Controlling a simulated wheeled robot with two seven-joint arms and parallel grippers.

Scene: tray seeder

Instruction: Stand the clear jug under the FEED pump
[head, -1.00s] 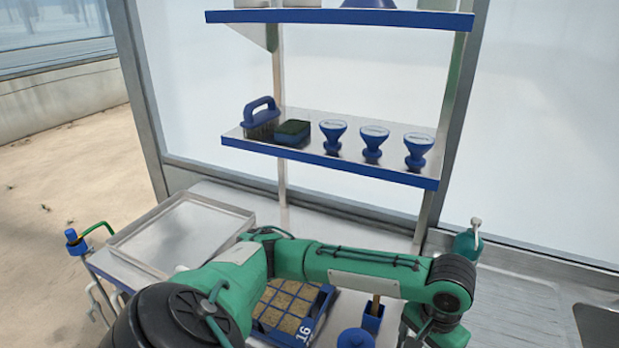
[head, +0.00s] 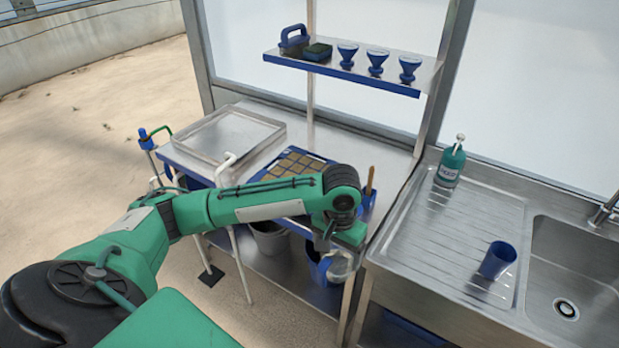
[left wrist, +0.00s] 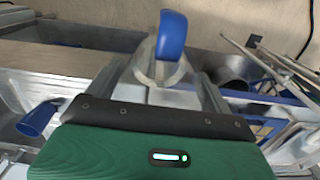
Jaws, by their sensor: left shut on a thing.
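My left gripper (head: 338,250) is shut on the clear jug (head: 340,269), holding it in front of the gap between the bench and the sink unit. In the left wrist view the jug (left wrist: 150,72) sits between the fingers, with its blue handle (left wrist: 172,36) pointing away from the palm. The gripper partly hides the jug in the head view. A teal pump bottle (head: 450,166) with a pale nozzle stands on the draining board, up and right of the gripper; its label is too small to read surely. My right gripper is not in view.
A blue cup (head: 497,260) stands on the ribbed draining board (head: 420,240) beside the sink basin (head: 565,270). The seed tray (head: 290,165) and a metal tray (head: 228,138) are on the bench. The board between bottle and cup is clear.

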